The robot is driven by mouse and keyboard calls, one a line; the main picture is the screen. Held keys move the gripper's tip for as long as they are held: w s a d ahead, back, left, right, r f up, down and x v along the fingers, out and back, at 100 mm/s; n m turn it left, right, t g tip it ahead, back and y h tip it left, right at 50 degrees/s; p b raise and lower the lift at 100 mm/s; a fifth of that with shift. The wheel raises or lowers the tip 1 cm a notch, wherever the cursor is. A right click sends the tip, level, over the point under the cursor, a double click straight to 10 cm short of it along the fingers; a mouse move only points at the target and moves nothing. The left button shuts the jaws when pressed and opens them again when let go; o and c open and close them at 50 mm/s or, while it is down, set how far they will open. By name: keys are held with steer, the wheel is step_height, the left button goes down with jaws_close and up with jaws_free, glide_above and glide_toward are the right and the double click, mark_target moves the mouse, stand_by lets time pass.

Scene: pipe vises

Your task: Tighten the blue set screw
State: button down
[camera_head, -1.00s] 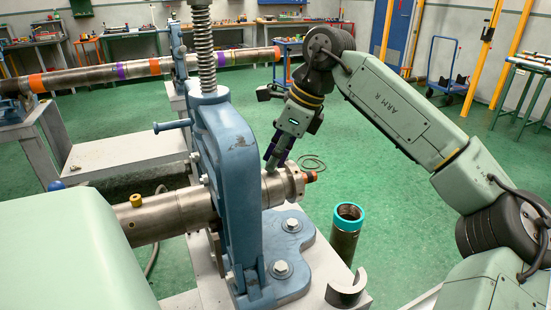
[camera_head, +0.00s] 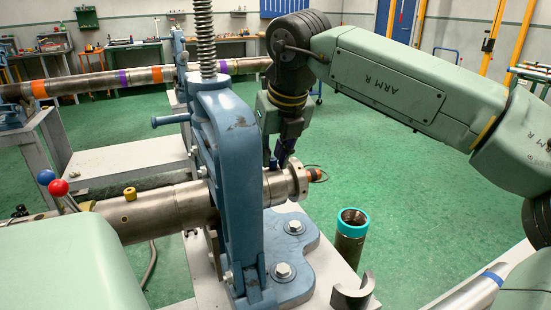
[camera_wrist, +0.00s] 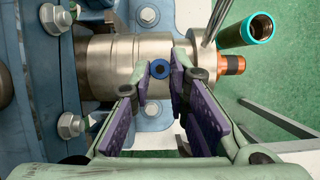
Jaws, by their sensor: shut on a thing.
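The blue set screw (camera_wrist: 159,69) is a small round blue head with a dark centre on the steel pipe fitting (camera_wrist: 110,62), seen in the wrist view. My gripper (camera_wrist: 160,70) has its purple-padded fingers on either side of the screw head and is shut on it. In the head view my gripper (camera_head: 281,163) points down onto the top of the pipe fitting (camera_head: 278,188), just right of the blue vise (camera_head: 235,165). The screw cannot be told apart from the fingertips there.
A yellow screw (camera_head: 130,193) sits on the pipe left of the vise. Red and blue knobs (camera_head: 58,187) rise at the left. Open green floor lies to the right.

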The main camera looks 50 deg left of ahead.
steer(key=shift+s+a+r+m+t+h, duration=0.15)
steer(key=shift+m+t, duration=0.25)
steer(key=shift+m, duration=0.75)
steer(key=shift+w+m+t+h, duration=0.1)
steer(key=shift+m+t+h, duration=0.25)
steer(key=shift+m, duration=0.8)
steer(key=c, duration=1.5)
jaws_free()
steer(key=shift+s, duration=0.1)
steer(key=shift+c, duration=0.2)
steer(key=v, duration=1.2)
